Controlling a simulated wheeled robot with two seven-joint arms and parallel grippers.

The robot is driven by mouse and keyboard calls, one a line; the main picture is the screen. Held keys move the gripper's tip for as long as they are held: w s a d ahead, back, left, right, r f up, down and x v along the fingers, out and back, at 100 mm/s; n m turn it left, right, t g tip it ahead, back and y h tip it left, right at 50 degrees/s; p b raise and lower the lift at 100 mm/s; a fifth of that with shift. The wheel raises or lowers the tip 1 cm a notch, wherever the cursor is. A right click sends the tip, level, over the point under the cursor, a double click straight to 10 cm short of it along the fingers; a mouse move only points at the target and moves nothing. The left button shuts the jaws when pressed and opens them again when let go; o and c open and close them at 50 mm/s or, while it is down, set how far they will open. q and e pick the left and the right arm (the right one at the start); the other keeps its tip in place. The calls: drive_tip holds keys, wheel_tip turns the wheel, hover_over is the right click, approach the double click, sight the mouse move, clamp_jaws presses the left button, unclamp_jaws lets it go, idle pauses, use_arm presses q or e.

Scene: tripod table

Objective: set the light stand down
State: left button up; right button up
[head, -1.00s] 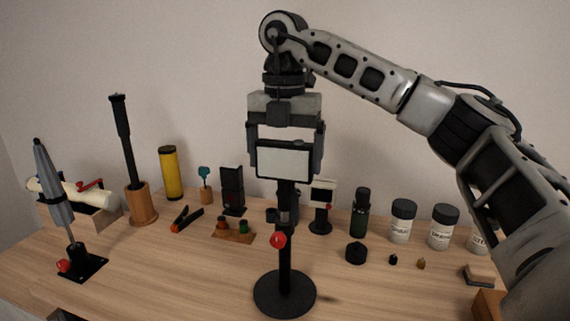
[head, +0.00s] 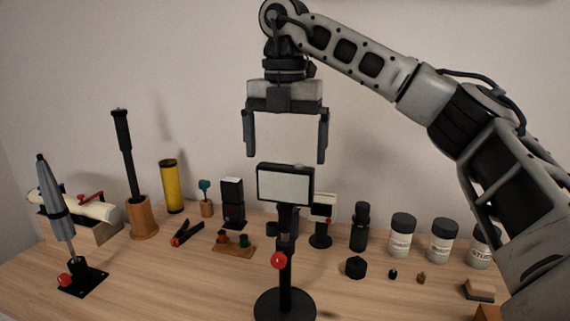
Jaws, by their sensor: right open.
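The light stand (head: 285,262) stands upright on the wooden table, with a white rectangular light panel (head: 285,184) in a black frame at its top, a red knob on its black post and a round black base. My right gripper (head: 285,158) is open and empty just above the panel, its two fingers spread wider than the panel and apart from it. The lower edge of the base is cut off by the picture's bottom. My left gripper is not in view.
Behind the stand are a small panel on a stand (head: 322,221), a dark green bottle (head: 360,228) and several white jars (head: 401,236). At left are a yellow cylinder (head: 172,187), orange-handled clamp (head: 186,232) and grey pointed device (head: 54,205) on a black base. Bare table lies left of the stand.

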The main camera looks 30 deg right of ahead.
wheel_tip(320, 180, up, 5)
drive_tip(key=shift+f+p, duration=0.1)
drive_tip(key=shift+p, duration=0.6)
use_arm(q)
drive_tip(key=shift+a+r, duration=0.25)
use_arm(e)
drive_tip(key=shift+r, duration=0.3)
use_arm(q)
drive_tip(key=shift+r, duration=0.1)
